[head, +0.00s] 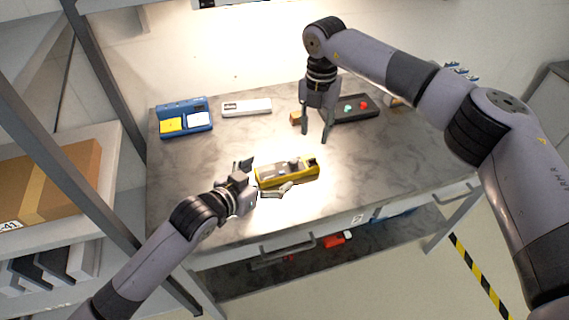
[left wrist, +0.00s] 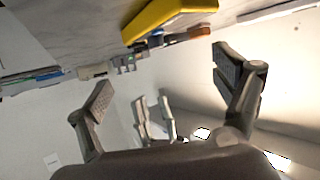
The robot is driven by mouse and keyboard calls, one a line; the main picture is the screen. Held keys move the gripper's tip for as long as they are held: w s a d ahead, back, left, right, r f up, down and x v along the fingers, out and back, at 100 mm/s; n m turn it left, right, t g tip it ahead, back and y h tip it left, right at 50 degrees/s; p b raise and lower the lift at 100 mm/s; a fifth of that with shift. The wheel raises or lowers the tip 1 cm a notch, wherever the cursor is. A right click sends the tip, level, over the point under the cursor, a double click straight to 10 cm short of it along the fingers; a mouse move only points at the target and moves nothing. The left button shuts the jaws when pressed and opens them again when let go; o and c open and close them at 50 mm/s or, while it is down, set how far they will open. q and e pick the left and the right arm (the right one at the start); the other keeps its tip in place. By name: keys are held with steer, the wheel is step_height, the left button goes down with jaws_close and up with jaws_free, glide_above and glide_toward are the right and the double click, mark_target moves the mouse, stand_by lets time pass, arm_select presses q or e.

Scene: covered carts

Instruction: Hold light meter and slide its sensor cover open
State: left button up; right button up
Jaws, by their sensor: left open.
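The yellow light meter (head: 270,178) lies on the grey worktop near its front middle, with dark and grey parts on its upper face; I cannot make out the sensor cover. My left gripper (head: 268,176) is open at the meter's left end, one finger behind and one in front. In the left wrist view, the yellow body (left wrist: 168,16) shows at the top, beyond the spread left fingers (left wrist: 162,78) and not clearly between them. My right gripper (head: 315,136) points down, open and empty, behind the meter and apart from it. Its fingers (left wrist: 155,120) also show in the left wrist view.
At the back of the worktop (head: 190,190) stand a blue case (head: 184,130), a white box (head: 246,107), a small brown block (head: 296,117) and a black tray (head: 345,116) with red and green pieces. A shelf with a cardboard box (head: 60,180) borders the left. The worktop's right side is clear.

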mark_target(289, 162)
arm_select(q)
steer(key=x, duration=0.9)
